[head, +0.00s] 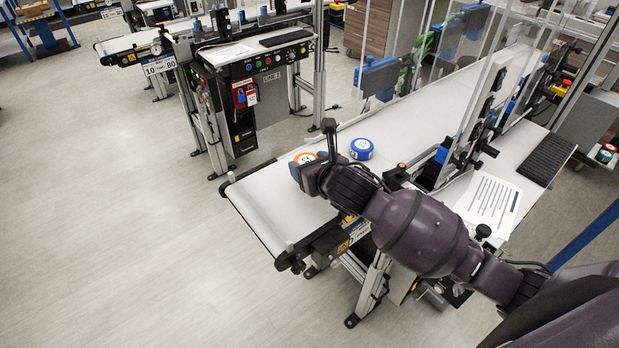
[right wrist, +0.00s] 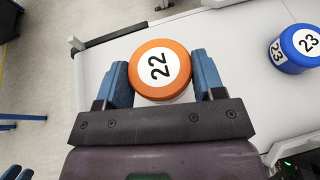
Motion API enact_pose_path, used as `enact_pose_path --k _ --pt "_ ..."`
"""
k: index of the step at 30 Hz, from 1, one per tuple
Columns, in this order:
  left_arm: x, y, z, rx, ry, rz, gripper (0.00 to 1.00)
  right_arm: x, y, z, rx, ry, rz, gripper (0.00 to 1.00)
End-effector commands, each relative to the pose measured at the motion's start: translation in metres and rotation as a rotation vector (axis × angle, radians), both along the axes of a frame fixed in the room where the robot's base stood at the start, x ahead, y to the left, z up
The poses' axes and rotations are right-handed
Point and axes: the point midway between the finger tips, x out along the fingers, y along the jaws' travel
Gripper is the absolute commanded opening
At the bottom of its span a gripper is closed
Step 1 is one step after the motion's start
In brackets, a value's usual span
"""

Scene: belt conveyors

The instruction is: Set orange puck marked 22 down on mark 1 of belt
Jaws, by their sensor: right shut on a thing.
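The orange puck marked 22 (right wrist: 160,71) has a white label on top and sits between the blue fingers of my right gripper (right wrist: 161,82), which is shut on it. In the head view the puck (head: 304,158) shows partly behind my right gripper (head: 310,170), over the near end of the white belt (head: 290,210). I cannot tell whether its underside touches the belt. Mark 1 cannot be made out in either view.
A blue puck marked 23 (right wrist: 301,46) stands on the belt to the right of the orange one; it also shows in the head view (head: 361,149). A sheet of paper (head: 489,201) and a black keyboard (head: 548,159) lie on the side table. Another conveyor (head: 136,42) stands behind.

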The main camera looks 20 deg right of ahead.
Motion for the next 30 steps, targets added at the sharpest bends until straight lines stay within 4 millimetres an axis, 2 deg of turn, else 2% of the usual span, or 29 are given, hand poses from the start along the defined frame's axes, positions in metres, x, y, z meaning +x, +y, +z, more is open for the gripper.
enact_pose_path --k 10,23,24,28,30 --pt "-0.001 0.000 0.002 0.000 0.002 0.000 0.43 0.000 0.000 -0.040 0.000 0.002 -0.001 0.34" --pt "-0.002 0.000 0.001 0.001 0.004 0.001 0.43 0.000 0.000 -0.045 -0.001 0.000 0.000 0.34" --pt "-0.002 0.000 0.001 0.001 0.004 0.001 0.43 0.000 0.000 -0.045 0.000 0.000 0.000 0.66" --pt "-0.002 0.000 0.001 0.001 0.004 0.001 0.43 0.000 0.000 -0.045 0.000 0.000 0.000 0.85" --pt "-0.002 0.000 0.000 0.001 0.004 0.001 0.43 0.000 0.000 -0.045 0.000 0.000 0.000 0.88"
